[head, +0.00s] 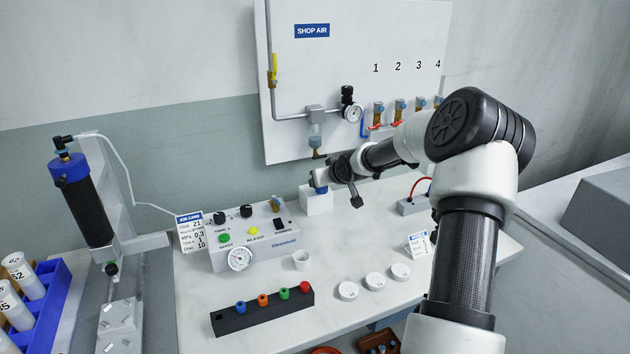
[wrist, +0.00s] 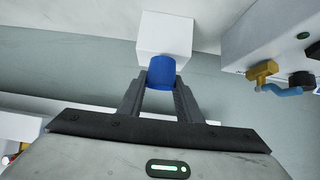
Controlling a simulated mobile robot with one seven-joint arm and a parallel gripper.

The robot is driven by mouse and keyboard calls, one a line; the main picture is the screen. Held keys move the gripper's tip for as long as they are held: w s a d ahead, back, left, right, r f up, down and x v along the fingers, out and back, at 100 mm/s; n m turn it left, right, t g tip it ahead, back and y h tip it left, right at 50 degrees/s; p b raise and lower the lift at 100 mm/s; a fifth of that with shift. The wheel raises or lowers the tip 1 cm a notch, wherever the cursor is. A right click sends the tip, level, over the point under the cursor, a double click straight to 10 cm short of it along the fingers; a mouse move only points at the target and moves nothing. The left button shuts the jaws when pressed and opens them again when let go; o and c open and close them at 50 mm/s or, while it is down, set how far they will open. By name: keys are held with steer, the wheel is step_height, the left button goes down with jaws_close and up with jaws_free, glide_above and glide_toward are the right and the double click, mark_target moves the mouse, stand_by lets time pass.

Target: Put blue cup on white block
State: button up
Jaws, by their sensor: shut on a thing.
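The blue cup (wrist: 161,72) is between the two fingers of my gripper (wrist: 160,84) in the wrist view, and the fingers are shut on it. The white block (wrist: 165,33) lies just beyond the cup there. In the head view the white block (head: 317,204) stands at the back of the white bench, near the wall. A small part of the blue cup (head: 320,190) shows at the block's top; I cannot tell whether it touches it. My gripper's fingertips are mostly hidden by the wrist in the head view.
A control box (head: 255,240) with a gauge and buttons stands left of the block. The shop-air panel (head: 290,80) is behind.

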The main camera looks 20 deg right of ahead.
steer(key=shift+w, duration=0.85)
steer(key=w, duration=0.3)
steer(key=shift+w, duration=0.35)
steer(key=shift+f+b, duration=0.55)
steer(key=shift+f, duration=0.15)
steer(key=shift+f, duration=0.2)
steer(key=o, duration=1.1)
